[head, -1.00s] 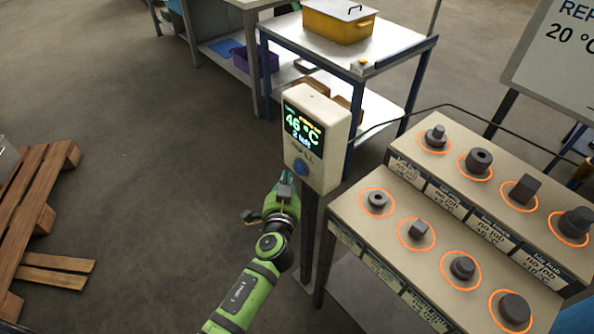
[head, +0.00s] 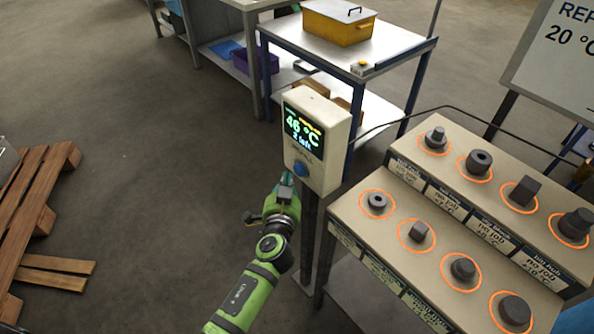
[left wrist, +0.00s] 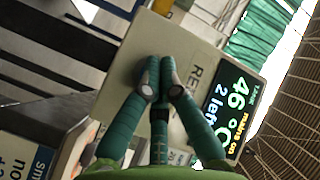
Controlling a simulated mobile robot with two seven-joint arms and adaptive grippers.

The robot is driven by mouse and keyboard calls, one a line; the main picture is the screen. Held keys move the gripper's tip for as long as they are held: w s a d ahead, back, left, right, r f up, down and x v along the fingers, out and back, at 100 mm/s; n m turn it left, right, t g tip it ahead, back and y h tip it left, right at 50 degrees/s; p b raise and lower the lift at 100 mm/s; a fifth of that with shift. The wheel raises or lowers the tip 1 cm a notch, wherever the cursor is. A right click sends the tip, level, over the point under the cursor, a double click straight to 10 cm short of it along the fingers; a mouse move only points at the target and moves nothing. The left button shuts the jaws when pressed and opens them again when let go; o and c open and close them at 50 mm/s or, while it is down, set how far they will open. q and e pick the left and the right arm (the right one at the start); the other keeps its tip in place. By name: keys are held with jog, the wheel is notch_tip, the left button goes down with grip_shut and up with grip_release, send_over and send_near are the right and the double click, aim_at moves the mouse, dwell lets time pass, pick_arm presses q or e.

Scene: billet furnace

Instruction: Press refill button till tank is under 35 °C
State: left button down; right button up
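The refill box (head: 334,130) is a pale unit on a dark post. Its screen (head: 303,132) reads about 46 °C and "2 left"; the screen in the left wrist view (left wrist: 232,108) also shows "46" and "2 left". The round blue refill button (head: 300,168) sits below the screen. My left gripper (head: 287,181) is just below and left of the button, its fingertips pointing up at the box. In the left wrist view its teal fingers (left wrist: 160,76) are together and empty in front of the panel, where the button is hidden. Contact cannot be told. My right gripper is not in view.
A stepped stand (head: 400,262) with several dark metal parts in orange rings is close on the right. A table (head: 400,42) with a yellow bin (head: 338,26) stands behind. Wooden pallets (head: 35,205) lie at left. Open floor lies between.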

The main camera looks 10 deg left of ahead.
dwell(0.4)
pick_arm(q)
jog(key=shift+w+d+b, duration=0.25)
jog(key=shift+w+b, duration=0.05)
jog(key=shift+w, duration=0.1)
jog(key=shift+w+d+b, duration=0.35)
jog(key=shift+w, duration=0.05)
dwell(0.8)
jog(key=shift+r, duration=0.1)
jog(key=shift+s+a, duration=0.6)
jog(key=shift+s, duration=0.2)
jog(key=shift+s+a+p, duration=0.3)
jog(key=shift+s+a, duration=0.5)
jog(key=shift+s, duration=0.2)
jog(key=shift+s+a+p, duration=0.3)
jog(key=shift+s+a, duration=0.45)
jog(key=shift+s, duration=0.2)
